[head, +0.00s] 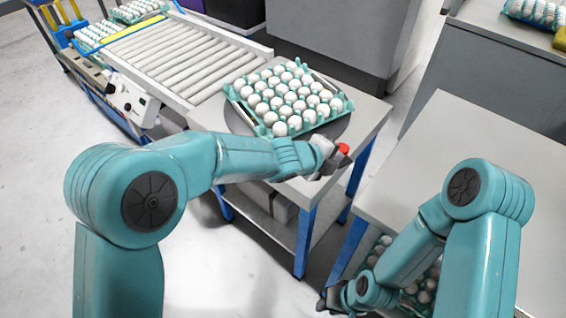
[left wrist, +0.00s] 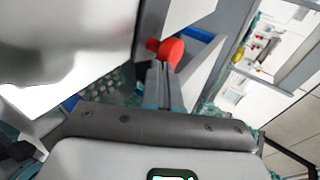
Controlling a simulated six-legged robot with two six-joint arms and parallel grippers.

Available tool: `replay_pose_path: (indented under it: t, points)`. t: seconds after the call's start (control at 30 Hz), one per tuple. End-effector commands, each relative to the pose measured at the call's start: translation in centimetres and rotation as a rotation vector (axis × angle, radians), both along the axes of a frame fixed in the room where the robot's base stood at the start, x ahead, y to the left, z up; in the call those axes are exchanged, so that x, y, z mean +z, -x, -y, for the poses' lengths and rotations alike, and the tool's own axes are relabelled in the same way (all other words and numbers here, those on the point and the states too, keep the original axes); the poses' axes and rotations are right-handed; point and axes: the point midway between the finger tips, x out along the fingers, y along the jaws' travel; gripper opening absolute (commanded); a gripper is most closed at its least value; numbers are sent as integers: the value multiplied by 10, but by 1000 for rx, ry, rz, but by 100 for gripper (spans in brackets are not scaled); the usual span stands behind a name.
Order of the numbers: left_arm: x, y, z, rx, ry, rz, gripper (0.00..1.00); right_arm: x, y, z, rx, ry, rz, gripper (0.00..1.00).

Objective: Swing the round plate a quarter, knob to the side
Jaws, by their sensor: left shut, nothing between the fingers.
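The round grey plate (head: 328,129) lies on the small table, mostly hidden under a teal egg tray (head: 350,104) full of white eggs. The red knob (head: 343,149) shows at the plate's near right side. My left gripper (head: 333,157) is at the knob, shut with nothing between its fingers. In the left wrist view the red knob (left wrist: 172,50) stands just beyond the closed fingertips (left wrist: 160,68); I cannot tell whether they touch. My right gripper (head: 332,300) is low at the bottom, partly hidden by its arm; its opening is unclear.
A roller conveyor (head: 185,55) meets the table's far left side, with more egg trays (head: 137,10) at its far end. A grey table (head: 480,150) stands on the right, its near top clear. Eggs (head: 420,290) sit below it, behind my right arm.

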Motion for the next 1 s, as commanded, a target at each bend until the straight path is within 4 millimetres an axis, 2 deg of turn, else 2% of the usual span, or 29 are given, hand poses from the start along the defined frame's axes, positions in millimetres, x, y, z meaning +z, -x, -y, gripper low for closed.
replay_pose_path:
  t: [0.4, 0.6, 1.0]
  points:
    - [4, -24, 52, 5, -1, 1, 0, 37, 0, 0, 0, 0, 0, 31]
    - [-4, -38, 69, 50, -2, 4, 0, 25, 0, 0, 0, 0, 0, 31]
    - [0, -51, 86, 125, 3, 4, 0, 7, 0, 0, 0, 0, 0, 31]
